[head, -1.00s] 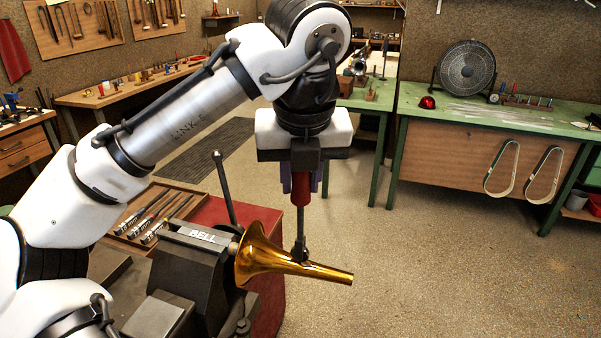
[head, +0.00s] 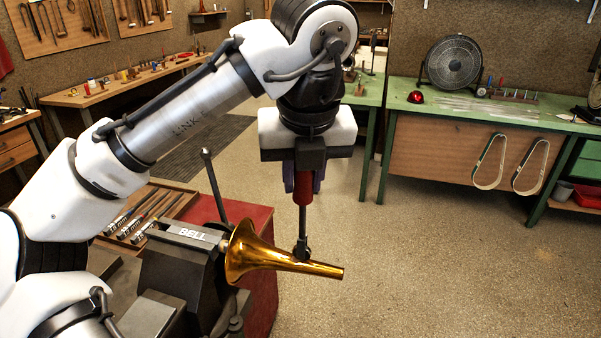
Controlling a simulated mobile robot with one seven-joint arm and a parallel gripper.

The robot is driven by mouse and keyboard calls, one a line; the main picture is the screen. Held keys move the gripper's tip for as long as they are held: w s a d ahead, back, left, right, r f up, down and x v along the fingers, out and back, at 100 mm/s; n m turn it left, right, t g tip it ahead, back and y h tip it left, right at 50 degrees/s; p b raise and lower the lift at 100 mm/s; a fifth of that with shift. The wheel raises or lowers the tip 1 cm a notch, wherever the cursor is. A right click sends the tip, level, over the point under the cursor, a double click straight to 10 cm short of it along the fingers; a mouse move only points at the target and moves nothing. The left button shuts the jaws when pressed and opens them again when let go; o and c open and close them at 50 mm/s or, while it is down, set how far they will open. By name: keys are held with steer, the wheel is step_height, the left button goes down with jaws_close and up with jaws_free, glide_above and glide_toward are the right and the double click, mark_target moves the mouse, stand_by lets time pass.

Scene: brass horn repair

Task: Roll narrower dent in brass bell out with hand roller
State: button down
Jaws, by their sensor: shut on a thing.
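The brass bell (head: 254,254) is held at its flared end by the dark vise (head: 184,258), which carries a "BELL" label, and its narrow tube points right. My gripper (head: 303,180) is above it, shut on the red handle of the hand roller (head: 303,192). The roller hangs upright, and its dark lower end meets the top of the bell's narrow tube, seemingly touching it. I cannot make out any dent in the brass at this size.
A wooden tray (head: 112,240) with several tools lies left of the vise on a red bench (head: 262,215). The vise's lever (head: 213,185) stands up near the bell's flare. A green bench (head: 470,115) with a fan (head: 453,62) is at the back right. Floor to the right is clear.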

steer(key=shift+w+a, duration=0.1)
steer(key=shift+a, duration=0.5)
stand_by(0.7)
steer(key=shift+r, duration=0.1)
steer(key=shift+d, duration=0.65)
